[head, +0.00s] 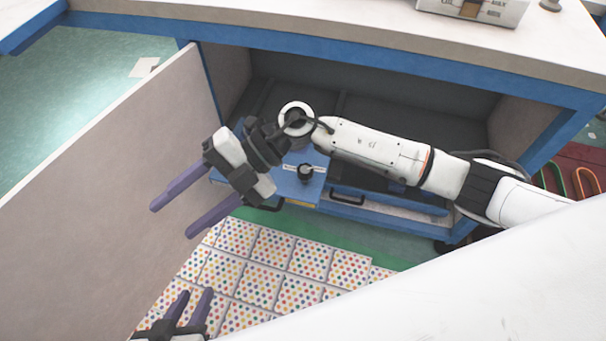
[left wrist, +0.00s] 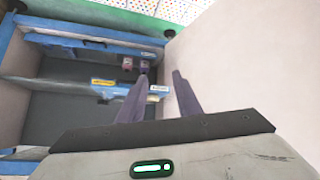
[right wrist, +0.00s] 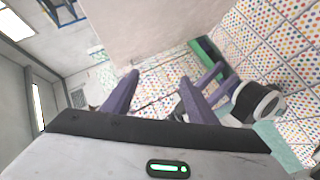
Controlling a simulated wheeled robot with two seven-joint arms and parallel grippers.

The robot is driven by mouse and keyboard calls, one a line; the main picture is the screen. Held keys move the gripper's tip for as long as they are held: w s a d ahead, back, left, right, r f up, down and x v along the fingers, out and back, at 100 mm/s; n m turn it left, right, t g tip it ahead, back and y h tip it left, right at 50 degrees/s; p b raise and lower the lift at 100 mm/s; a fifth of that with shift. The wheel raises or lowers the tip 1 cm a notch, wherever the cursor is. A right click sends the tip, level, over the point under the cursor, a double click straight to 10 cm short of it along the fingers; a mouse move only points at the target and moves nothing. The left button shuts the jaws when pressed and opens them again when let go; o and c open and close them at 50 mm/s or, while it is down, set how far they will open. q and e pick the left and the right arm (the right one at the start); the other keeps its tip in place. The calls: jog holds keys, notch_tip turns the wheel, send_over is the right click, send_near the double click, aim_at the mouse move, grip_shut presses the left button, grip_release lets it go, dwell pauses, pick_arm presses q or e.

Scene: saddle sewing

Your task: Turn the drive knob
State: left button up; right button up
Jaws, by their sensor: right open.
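A dark round knob (head: 305,172) stands on a blue panel (head: 290,190) inside the blue-framed cabinet. Two small knobs show in the left wrist view, a reddish one (left wrist: 127,63) and a darker one (left wrist: 143,67); I cannot tell which is the drive knob. My right gripper (head: 168,223) is open and empty, left of the panel, its purple fingers pointing down-left away from the knob. My left gripper (head: 196,292) is open and empty at the bottom of the head view, well below the panel. Its fingers also show in the right wrist view.
A large beige panel (head: 110,150) stands at the left. The worktop (head: 330,35) runs above the cabinet. A dotted mat (head: 270,265) covers the floor in front. Black handles (head: 345,198) stick out of the blue front. My right arm crosses the cabinet opening.

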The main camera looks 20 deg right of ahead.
jog(key=w+d+f+n+h+b, duration=0.1)
jog(key=w+d+f+h, duration=0.25)
jog(key=d+f, duration=0.25)
jog(key=m+t+h+b, duration=0.2)
jog(key=t+h+b, duration=0.1)
jog(key=h, duration=0.7)
send_over(305, 169)
jog(key=f, duration=0.1)
notch_tip(305, 169, down, 9)
jog(key=shift+f+b, duration=0.2)
jog(key=shift+b, duration=0.9)
pick_arm(q)
jog(key=shift+g+h, duration=0.3)
jog(key=shift+g, duration=0.1)
jog(key=f, duration=0.1)
jog(key=d+f, duration=0.1)
jog(key=w+d+f, duration=0.1)
jog(key=f, duration=0.1)
jog(key=shift+f, duration=0.1)
pick_arm(e)
jog(key=c, duration=1.1)
jog(key=shift+o, duration=0.2)
